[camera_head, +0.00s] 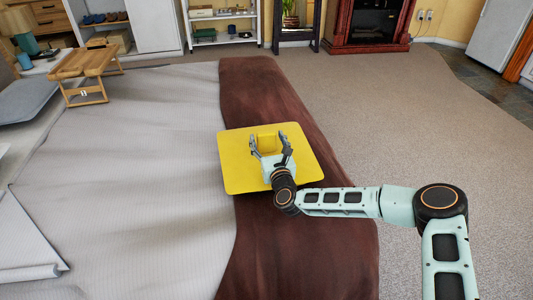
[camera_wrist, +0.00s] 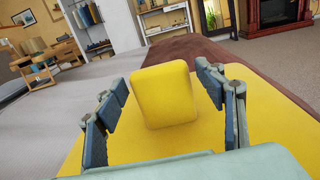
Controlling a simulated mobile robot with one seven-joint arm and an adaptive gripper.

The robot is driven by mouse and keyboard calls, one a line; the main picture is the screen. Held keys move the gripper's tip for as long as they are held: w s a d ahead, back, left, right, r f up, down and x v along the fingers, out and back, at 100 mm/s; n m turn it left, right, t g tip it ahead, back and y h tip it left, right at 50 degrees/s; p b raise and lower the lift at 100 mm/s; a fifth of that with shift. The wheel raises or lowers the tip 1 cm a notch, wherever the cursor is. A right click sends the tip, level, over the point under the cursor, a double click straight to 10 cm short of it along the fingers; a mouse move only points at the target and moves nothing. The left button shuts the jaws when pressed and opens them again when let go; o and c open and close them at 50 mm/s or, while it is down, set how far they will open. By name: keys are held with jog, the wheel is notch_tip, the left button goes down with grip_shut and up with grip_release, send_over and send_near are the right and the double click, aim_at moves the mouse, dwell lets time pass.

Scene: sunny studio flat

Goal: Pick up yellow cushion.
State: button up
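The yellow cushion (camera_head: 268,142), a small rounded block, stands upright on a flat yellow square board (camera_head: 238,168), which lies on the bed's dark brown throw (camera_head: 255,95). In the wrist view the cushion (camera_wrist: 165,95) is between and slightly beyond my fingers, with gaps on both sides. My gripper (camera_head: 268,146) is open, low over the board, and faces the cushion from the near side. The wrist view shows its fingers spread (camera_wrist: 162,85) and nothing held. The cushion's far side is hidden.
The bed's light grey cover (camera_head: 150,150) stretches to the left. A wooden folding tray table (camera_head: 85,72) stands at the far left. Shelves, a plant and a dark red fireplace (camera_head: 368,25) line the back. Carpet (camera_head: 430,130) to the right is clear.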

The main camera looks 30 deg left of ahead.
grip_shut()
dwell(0.4)
